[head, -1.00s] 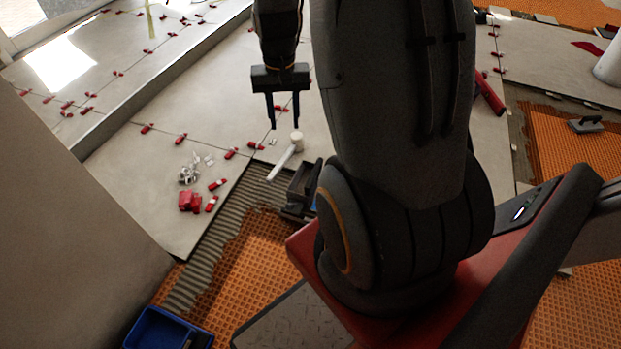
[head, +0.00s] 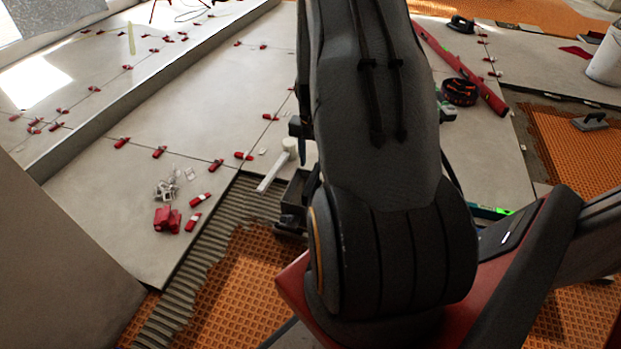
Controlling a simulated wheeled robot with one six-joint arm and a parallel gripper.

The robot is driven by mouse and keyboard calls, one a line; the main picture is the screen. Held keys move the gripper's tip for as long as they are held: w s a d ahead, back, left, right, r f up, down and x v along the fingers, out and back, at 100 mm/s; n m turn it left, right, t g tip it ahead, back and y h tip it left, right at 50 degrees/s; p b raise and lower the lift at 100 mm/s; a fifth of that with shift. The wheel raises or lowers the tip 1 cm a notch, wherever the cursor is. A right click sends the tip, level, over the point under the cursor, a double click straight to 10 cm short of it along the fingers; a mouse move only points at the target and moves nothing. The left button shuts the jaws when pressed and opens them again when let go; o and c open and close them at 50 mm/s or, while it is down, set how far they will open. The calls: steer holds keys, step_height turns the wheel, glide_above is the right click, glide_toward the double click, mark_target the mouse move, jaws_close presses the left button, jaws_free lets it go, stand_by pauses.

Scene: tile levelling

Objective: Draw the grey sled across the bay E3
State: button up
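A dark grey, box-like thing (head: 292,203), which may be the grey sled, stands at the edge of the ridged grey mortar (head: 250,196), just left of my arm. My arm hides its right side. The mortar borders an orange waffle mat (head: 235,275) and a large pale tile. No label shows which area is bay E3. My arm fills the middle of the view, and my gripper's fingers are hidden behind it. A small dark part pokes out at the arm's left edge, and I cannot tell what it is.
A white mallet (head: 277,168) lies by the mortar's top edge. Red wedges (head: 167,218) and clear clips (head: 172,187) lie on the left tile. A long red level (head: 459,70), a dark round coil (head: 459,92), a trowel (head: 590,121) and a white bucket (head: 606,58) are at right.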

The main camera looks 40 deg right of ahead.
mark_target(312, 175)
step_height(312, 175, down, 7)
steer(key=b, duration=0.3)
jaws_close()
